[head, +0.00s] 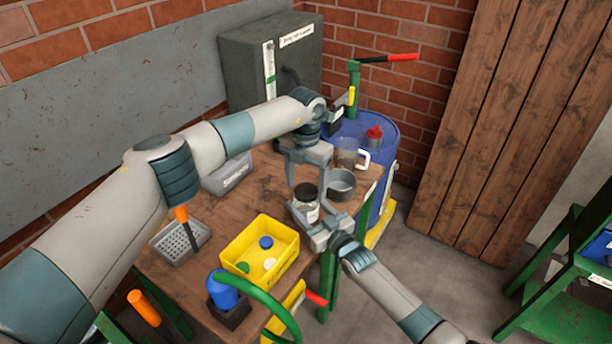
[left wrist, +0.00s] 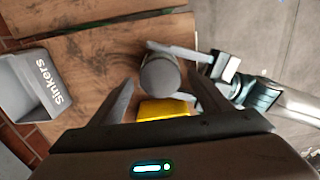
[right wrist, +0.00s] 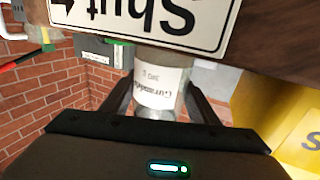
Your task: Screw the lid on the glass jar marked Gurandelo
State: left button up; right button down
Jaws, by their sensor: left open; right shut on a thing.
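The glass jar (head: 306,209) stands upright near the table's right edge, with a dark round lid (head: 306,191) on its mouth. How tightly the lid sits cannot be told. The jar's white label (right wrist: 160,88) reads Gurandelo in the right wrist view. My right gripper (head: 320,232) is shut on the jar, its fingers either side of the glass. My left gripper (head: 308,182) is open above, pointing down, with its fingers either side of the lid. In the left wrist view the lid's grey top (left wrist: 160,75) lies between the fingertips, seemingly apart from both.
A yellow bin (head: 286,263) with blue, green and white caps stands left of the jar. A grey sinkers bin (left wrist: 27,84) and a blue drum (head: 385,140) are farther off.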

pick_arm(q)
jog(key=shift+f, duration=0.25)
jog(key=c, duration=1.2)
jog(key=shift+c, duration=0.2)
jog(key=o, duration=1.3)
jog(key=shift+c, duration=0.2)
jog(key=shift+r, duration=0.15)
notch_tip(320, 180, up, 12)
